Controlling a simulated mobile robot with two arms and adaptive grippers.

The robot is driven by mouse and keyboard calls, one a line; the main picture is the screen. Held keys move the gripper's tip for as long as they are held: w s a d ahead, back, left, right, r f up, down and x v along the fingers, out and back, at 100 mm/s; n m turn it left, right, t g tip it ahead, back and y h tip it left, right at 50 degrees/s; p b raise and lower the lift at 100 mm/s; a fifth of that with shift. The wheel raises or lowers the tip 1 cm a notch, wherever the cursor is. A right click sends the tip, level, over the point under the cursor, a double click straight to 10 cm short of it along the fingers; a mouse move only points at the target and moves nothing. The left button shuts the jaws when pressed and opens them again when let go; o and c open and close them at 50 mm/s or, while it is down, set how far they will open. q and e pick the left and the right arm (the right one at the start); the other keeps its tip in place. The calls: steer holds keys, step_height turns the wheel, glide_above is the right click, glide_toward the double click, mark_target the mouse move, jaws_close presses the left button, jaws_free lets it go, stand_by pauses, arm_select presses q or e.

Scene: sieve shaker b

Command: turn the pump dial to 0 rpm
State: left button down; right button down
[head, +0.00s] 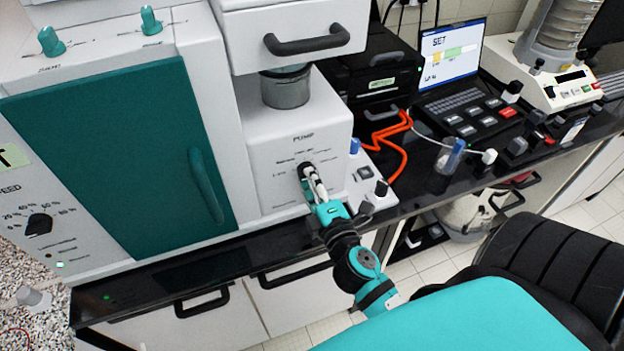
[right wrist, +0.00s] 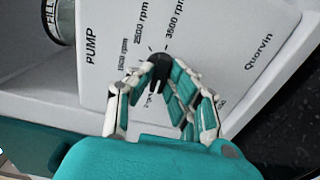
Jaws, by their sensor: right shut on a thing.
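The pump (head: 290,140) is a white box labelled PUMP, standing on the black bench. Its front panel also shows in the right wrist view (right wrist: 205,30), with rpm marks such as 1500, 2500 and 3500 around the dial. The black pump dial (right wrist: 158,66) sits between the fingertips of my right gripper (right wrist: 157,75). The right gripper (head: 306,172) is shut on the dial. Its fingers cover part of the dial and some marks, so I cannot read its setting surely. My left gripper is not in view.
A white cabinet with a teal door (head: 120,150) and a SPEED knob (head: 38,224) stands left of the pump. A drawer with a dark handle (head: 306,43) is above it.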

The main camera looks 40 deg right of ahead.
stand_by(0.4)
steer(key=c, duration=1.3)
jaws_free()
